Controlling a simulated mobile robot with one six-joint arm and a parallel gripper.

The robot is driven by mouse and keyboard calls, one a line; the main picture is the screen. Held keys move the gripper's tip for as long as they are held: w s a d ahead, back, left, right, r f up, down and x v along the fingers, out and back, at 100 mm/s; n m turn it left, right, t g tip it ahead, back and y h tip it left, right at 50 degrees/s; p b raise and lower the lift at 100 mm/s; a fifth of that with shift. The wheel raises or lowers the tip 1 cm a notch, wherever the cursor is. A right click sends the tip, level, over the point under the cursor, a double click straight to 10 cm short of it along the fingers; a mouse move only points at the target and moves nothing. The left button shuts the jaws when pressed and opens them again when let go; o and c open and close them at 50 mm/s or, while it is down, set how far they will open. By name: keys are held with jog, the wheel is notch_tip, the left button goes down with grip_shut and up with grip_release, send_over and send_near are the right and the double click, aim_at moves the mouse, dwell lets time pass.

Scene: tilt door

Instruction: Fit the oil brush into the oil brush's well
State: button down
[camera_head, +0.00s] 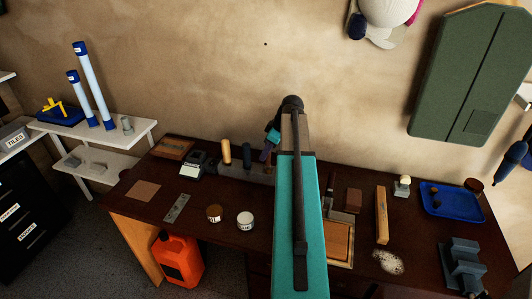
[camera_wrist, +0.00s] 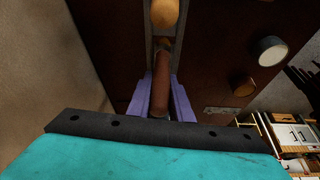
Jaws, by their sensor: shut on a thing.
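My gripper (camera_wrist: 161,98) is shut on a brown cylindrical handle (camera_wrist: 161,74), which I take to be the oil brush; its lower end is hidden. In the head view my gripper (camera_head: 268,148) is over the right part of a long grey rack (camera_head: 259,175) at the back of the bench, largely covered by my arm. The rack (camera_wrist: 150,50) runs away from the fingers in the wrist view. The oil brush's well is not clearly visible, and I cannot tell whether the brush's end is inside it.
Two round tins (camera_head: 245,219) stand in front. A wooden box (camera_head: 339,240) lies right of my arm. The wall is close behind the bench.

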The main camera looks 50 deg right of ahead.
jog(key=shift+f+b, duration=0.85)
jog(key=shift+f, duration=0.7)
jog(key=c, duration=1.5)
grip_release()
jog(key=shift+r, duration=0.2)
jog(key=shift+b+v, duration=1.45)
jog(key=shift+v, duration=5.35)
jog(key=shift+a, duration=0.1)
